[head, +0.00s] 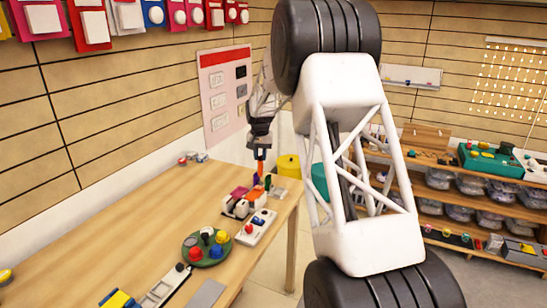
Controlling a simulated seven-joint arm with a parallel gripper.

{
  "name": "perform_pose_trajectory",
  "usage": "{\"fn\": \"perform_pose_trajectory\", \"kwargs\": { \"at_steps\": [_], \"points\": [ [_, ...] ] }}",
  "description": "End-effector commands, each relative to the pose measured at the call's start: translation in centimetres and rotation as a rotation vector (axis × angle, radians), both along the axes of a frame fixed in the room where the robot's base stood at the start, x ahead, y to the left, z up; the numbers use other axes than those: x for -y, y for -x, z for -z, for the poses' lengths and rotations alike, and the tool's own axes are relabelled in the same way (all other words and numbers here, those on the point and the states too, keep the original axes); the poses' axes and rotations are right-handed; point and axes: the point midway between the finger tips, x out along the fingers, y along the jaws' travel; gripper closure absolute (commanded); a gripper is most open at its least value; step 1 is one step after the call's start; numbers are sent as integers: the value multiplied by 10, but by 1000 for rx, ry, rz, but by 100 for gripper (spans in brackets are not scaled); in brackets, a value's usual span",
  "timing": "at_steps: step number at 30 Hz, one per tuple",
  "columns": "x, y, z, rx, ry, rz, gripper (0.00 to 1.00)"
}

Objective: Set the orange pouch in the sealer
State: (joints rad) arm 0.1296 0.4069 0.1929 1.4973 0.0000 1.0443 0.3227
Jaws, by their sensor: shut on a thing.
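My gripper (260,152) is over the far right end of the wooden table, pointing down. It is shut on a narrow orange piece, which I take to be the orange pouch (261,168); it hangs upright below the fingers. Just under it is a cluster of small white, orange, purple and magenta items (240,204). I cannot tell whether the pouch touches them. A white device with red and blue buttons (256,228) lies in front of the cluster. Which of these is the sealer is too small to tell.
The wooden table (120,235) has clear room at its left and middle. A round green board with coloured knobs (206,247) stands nearer. A yellow bin (288,165) is behind the table's right end. Shelves with trays (465,205) stand right.

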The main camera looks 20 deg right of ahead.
Motion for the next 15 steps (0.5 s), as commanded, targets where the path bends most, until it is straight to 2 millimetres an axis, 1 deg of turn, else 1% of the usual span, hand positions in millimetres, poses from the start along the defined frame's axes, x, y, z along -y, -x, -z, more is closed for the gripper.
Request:
{"fn": "perform_pose_trajectory", "kwargs": {
  "at_steps": [1,3,6,15],
  "points": [
    [-15,7,-7,1,0,-45,100],
    [-31,14,-12,0,0,-100,100],
    [-48,23,-19,0,0,-163,100],
    [-85,43,-31,0,0,-279,100]
  ]
}}
